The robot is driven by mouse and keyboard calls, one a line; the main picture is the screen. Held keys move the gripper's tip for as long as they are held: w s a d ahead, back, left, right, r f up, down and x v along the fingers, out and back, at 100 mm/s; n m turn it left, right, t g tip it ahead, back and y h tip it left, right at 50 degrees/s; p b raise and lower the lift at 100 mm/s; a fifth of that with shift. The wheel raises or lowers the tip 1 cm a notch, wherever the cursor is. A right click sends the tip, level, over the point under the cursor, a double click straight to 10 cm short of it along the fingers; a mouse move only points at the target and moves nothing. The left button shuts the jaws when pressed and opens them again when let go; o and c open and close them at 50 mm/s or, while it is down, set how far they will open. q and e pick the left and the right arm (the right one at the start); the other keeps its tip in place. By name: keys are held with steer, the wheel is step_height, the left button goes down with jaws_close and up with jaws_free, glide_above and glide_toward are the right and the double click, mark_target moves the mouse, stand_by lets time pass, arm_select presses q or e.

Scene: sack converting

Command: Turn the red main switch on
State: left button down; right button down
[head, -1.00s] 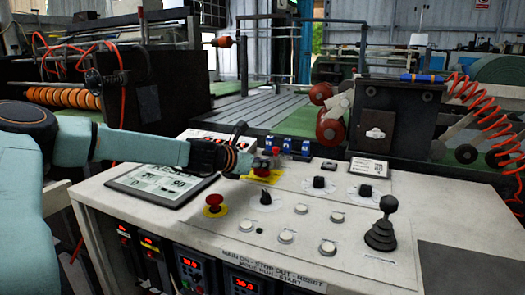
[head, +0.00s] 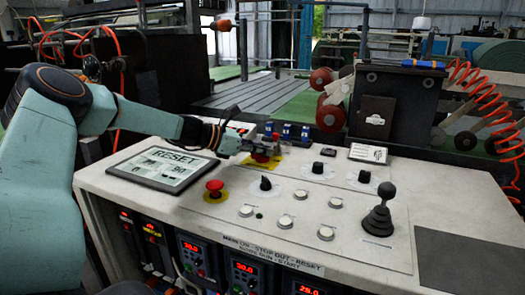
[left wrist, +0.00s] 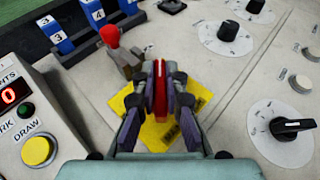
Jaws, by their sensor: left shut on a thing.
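The red main switch (left wrist: 160,90) is a narrow red handle on a yellow plate (left wrist: 193,98) on the sloped control panel. My left gripper (left wrist: 160,82) is shut on the red handle, one finger on each side of it. In the left wrist view the handle points roughly up the picture. In the head view my left gripper (head: 245,143) reaches in from the left over the yellow plate and partly hides the switch (head: 263,157). My right gripper is not in view.
A red mushroom button (head: 214,186) sits nearer on the panel. A red-tipped lever (left wrist: 110,37) and blue numbered blocks (left wrist: 72,27) stand close to my fingers. Black knobs (head: 266,183) and a black joystick (head: 381,208) are to the right; a display (head: 166,166) reading RESET is left.

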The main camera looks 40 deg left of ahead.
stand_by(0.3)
arm_select(q)
steer(key=c, duration=1.4)
jaws_free()
step_height(320, 180, up, 10)
